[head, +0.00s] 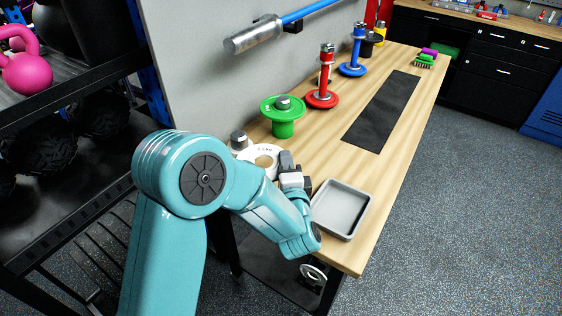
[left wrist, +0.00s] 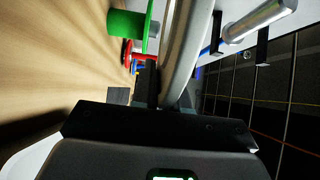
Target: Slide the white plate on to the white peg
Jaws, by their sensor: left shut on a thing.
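The white plate (head: 262,150) is a pale ring with dark lettering and a centre hole, at the near left end of the wooden bench. My left gripper (head: 287,172) is shut on its right side. The white peg (head: 238,141), with a grey metal top, stands just left of the plate and is partly hidden by my arm. The plate appears beside the peg; I cannot tell whether they touch. In the left wrist view the plate (left wrist: 187,45) is a large pale curved band rising from between the fingers of my left gripper (left wrist: 165,103). My right gripper is not in view.
A green peg with its plate (head: 283,122), a red one (head: 321,98) and a blue one (head: 352,69) stand behind along the wall. A grey tray (head: 341,209) sits at the near end. A black mat (head: 382,112) lies on the bench (head: 345,165). A steel bar end (head: 253,36) juts overhead.

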